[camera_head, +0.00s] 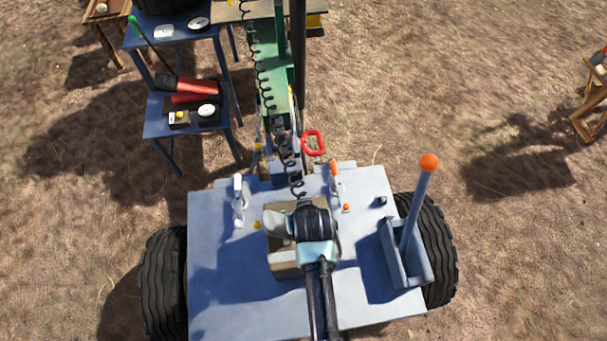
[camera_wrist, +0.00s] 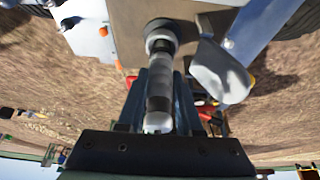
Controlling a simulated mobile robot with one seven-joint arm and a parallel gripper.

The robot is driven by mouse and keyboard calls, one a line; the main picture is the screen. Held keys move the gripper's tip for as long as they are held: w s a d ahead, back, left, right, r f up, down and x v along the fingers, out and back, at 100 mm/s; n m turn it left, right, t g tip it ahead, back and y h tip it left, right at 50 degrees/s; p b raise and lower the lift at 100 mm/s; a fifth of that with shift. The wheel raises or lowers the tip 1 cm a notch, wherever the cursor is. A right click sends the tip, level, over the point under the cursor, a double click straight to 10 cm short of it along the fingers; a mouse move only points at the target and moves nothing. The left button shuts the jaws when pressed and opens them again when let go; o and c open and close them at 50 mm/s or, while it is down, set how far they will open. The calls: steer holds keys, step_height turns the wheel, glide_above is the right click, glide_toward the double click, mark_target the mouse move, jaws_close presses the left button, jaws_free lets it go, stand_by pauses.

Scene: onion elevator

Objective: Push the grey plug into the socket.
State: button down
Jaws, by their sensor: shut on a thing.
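The grey plug (camera_wrist: 159,88) is a banded grey cylinder between the two fingers of my gripper (camera_wrist: 160,76) in the wrist view. My gripper is shut on it. The plug's far end meets or lies very close to the round socket (camera_wrist: 160,32) on a brownish box (camera_wrist: 200,18); I cannot tell how deep it sits. A pale grey flap (camera_wrist: 218,72) hangs beside the socket. In the head view my arm and wrist hide the plug and socket. The box (camera_head: 285,266) and flap (camera_head: 274,223) show there beside my wrist.
The box stands on a pale blue-grey deck (camera_head: 225,300) with large black tyres. A lever with an orange knob (camera_head: 428,162) stands at the right. A coiled black cable (camera_head: 262,75) runs down to my wrist. A blue shelf (camera_head: 160,128) with tools is at upper left.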

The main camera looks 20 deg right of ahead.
steer(key=shift+f+b, duration=0.5)
steer(key=shift+f, duration=0.2)
steer(key=c, duration=0.5)
jaws_free()
steer(key=shift+o, duration=0.3)
steer(key=o, duration=0.3)
steer(key=shift+o, duration=0.2)
steer(key=shift+r+p, duration=3.45)
steer(key=shift+p, duration=0.15)
